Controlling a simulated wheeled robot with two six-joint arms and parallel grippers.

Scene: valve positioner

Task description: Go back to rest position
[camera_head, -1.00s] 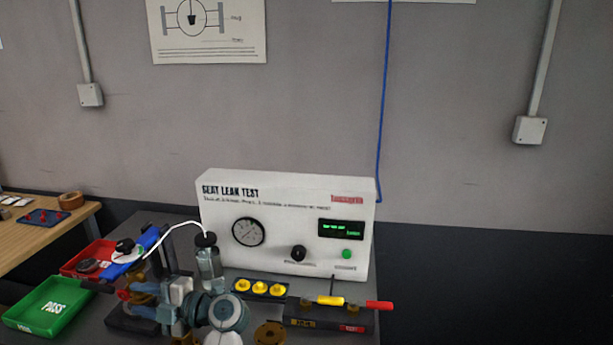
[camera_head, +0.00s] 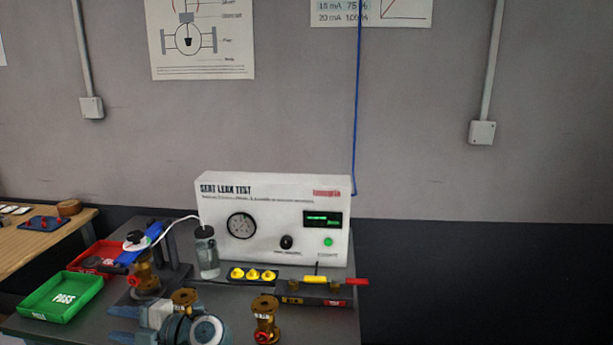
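My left gripper (camera_head: 116,324) is low in the head view, at the near edge of the bench. Its two blue-grey fingers point left and stand apart, with nothing seen between them. Its rounded grey wrist is at the bottom of the picture. A brass valve (camera_head: 146,276) stands upright in the dark test fixture (camera_head: 177,255) just beyond the gripper, apart from it. A second brass valve (camera_head: 184,299) shows just behind my wrist, partly hidden. A third brass valve (camera_head: 265,318) stands to the right of the wrist. My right gripper is not in view.
The white seat leak test panel (camera_head: 285,205) stands behind a glass bottle (camera_head: 207,258) and yellow caps (camera_head: 254,274). A green PASS tray (camera_head: 61,297) and red tray (camera_head: 97,252) are left. A tool rack (camera_head: 314,289) is right.

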